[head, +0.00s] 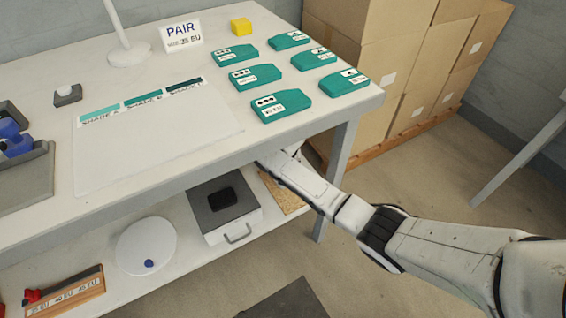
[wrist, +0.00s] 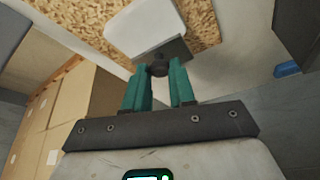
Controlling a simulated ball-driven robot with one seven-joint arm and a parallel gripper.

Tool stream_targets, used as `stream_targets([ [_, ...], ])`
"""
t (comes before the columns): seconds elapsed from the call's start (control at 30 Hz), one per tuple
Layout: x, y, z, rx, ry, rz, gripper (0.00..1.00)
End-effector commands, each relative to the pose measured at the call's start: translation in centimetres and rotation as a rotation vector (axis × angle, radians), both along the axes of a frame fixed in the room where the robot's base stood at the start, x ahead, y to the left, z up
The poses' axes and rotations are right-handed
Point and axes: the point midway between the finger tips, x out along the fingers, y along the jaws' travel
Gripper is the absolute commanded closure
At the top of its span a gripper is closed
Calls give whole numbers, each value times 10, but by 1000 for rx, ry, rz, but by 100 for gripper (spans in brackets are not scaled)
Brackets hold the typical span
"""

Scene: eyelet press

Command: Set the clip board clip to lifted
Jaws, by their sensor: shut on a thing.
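The clip board (head: 288,196) is a speckled brown board on the lower shelf, partly hidden by my arm in the head view. In the wrist view the clip board (wrist: 205,22) fills the top, with a white sheet (wrist: 145,25) on it. The grey clip (wrist: 174,50) sits at the sheet's near edge, with a dark rounded part (wrist: 158,70) at its front. My gripper (wrist: 160,76) has its green fingers either side of that dark part and is shut on the clip. The head view hides my gripper under the table top. I cannot tell the clip's angle.
The table top (head: 215,155) overhangs the lower shelf, and a table leg (head: 338,170) stands close to my arm. A grey box (head: 224,212) with a handle sits left of the board. Cardboard boxes (head: 385,60) stand behind.

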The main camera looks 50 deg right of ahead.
Motion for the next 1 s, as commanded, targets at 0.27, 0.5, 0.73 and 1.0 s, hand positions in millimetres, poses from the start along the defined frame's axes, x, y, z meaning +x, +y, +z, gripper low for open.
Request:
stream_targets([
  [0.27, 7, -1, 5, 26, 96, 2, 100],
  [0.5, 15, -3, 6, 68, 240, 1, 100],
  [0.73, 20, -5, 7, 99, 343, 0, 100],
  [1.0, 26, -7, 7, 126, 434, 0, 100],
])
